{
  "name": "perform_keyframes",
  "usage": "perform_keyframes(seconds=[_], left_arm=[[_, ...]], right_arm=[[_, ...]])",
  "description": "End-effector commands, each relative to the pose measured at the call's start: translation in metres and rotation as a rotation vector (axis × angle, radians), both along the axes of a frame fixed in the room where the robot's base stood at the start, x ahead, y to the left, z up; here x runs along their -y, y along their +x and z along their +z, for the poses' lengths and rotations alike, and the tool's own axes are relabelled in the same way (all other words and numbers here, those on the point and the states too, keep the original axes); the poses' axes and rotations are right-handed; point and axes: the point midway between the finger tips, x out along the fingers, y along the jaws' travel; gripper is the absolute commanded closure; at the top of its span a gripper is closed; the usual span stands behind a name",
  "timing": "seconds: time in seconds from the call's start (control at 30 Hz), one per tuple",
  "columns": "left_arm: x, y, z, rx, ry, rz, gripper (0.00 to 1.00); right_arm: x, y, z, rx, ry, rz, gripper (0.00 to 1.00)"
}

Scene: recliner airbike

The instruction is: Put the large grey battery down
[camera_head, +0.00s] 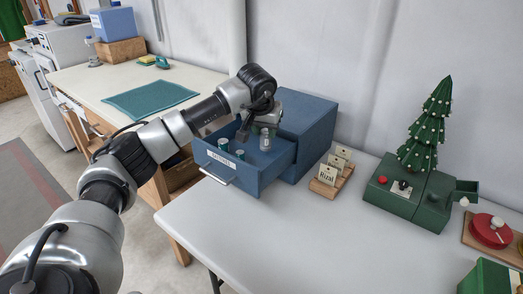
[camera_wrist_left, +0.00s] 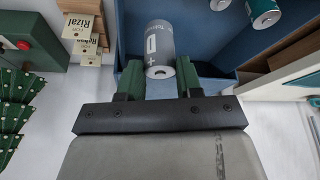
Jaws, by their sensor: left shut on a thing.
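My left gripper (camera_head: 264,128) is over the open blue drawer (camera_head: 265,180). It is shut on the large grey battery (camera_head: 265,142), which hangs roughly upright from the fingers inside the drawer's outline. In the left wrist view the grey battery (camera_wrist_left: 158,50), marked with a plus sign, is at the tips of the green fingers (camera_wrist_left: 160,82). Whether its lower end touches the drawer floor cannot be told. Two teal-and-silver batteries (camera_head: 223,145) (camera_head: 240,154) are in the drawer, left of the held one. My right gripper is not in view.
The blue cabinet (camera_head: 308,125) stands on the white table (camera_head: 300,240). To its right are a wooden card holder (camera_head: 327,188) and a green box with a small tree (camera_head: 425,135). A workbench with a green mat (camera_head: 150,97) is at the left. The table's front middle is clear.

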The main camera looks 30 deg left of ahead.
Motion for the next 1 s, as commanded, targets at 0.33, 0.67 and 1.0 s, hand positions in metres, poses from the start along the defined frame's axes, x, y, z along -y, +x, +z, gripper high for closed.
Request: perform_keyframes(seconds=[0.33,0.67,1.0], left_arm=[[0.0,0.0,-0.04,0.0,-0.001,0.001,0.92],[0.0,0.0,-0.07,0.002,-0.002,0.0,0.92],[0.0,0.0,-0.073,0.001,-0.001,0.001,0.54]], right_arm=[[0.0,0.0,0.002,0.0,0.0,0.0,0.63],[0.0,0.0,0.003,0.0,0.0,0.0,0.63],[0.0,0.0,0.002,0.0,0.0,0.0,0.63]])
